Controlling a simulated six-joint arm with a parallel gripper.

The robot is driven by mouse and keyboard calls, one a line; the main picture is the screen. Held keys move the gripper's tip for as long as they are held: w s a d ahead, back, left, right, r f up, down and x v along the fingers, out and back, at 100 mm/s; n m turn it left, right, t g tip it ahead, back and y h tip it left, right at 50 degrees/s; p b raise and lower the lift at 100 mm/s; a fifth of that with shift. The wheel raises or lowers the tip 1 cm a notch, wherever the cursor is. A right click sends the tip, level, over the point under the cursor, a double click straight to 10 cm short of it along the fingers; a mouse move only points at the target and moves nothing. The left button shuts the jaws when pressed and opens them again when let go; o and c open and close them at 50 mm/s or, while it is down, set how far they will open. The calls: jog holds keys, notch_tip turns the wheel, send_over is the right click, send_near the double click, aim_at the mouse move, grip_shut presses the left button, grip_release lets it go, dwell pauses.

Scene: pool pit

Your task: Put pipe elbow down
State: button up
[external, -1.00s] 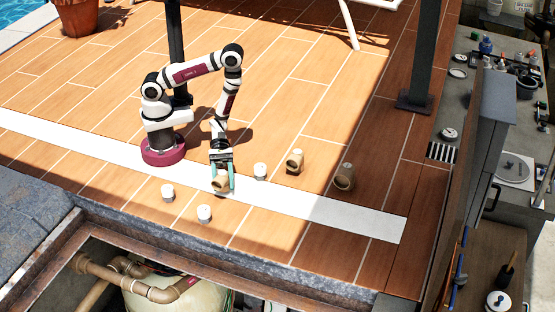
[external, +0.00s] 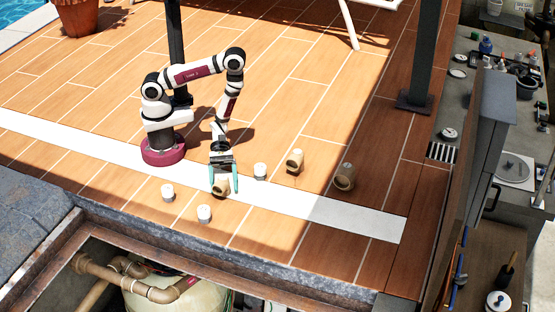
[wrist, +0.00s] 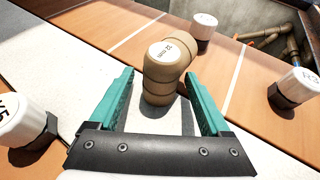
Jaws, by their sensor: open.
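A tan pipe elbow (external: 221,188) rests on the white strip of the deck, at its front edge. In the wrist view the elbow (wrist: 161,72) shows a printed white end cap and lies between the tips of the two teal fingers. My gripper (external: 224,186) is open around it, with a visible gap between each finger and the elbow (wrist: 157,95). My gripper (wrist: 158,100) points down at the deck in the wrist view.
White-capped pieces stand close by: one at right (external: 260,171), two in front (external: 168,192) (external: 204,214). Two more tan fittings (external: 295,161) (external: 345,177) sit further right. The deck's front edge drops into a pit with pipes (external: 150,287). Open deck lies behind.

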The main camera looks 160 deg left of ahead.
jog(key=v, duration=1.1)
jog(key=shift+s+r, duration=0.1)
jog(key=shift+r, duration=0.05)
jog(key=d+r+m+g+h, duration=0.3)
jog(key=d+r+m+g, duration=0.25)
jog(key=d+m, duration=0.35)
jog(key=d+r+m+g+h, duration=0.3)
jog(key=d+r+m+g, duration=0.25)
jog(key=m, duration=0.55)
jog(key=s+r+m+g+y, duration=0.1)
jog(key=s+r+m+y, duration=0.2)
jog(key=m, duration=0.6)
jog(key=s+r+m+g+y, duration=0.1)
jog(key=s+r+m+y, duration=0.1)
jog(key=m+y, duration=0.6)
jog(key=shift+s+a+r+m, duration=0.4)
jog(key=shift+a+r+m, duration=0.05)
jog(key=shift+r+m, duration=0.35)
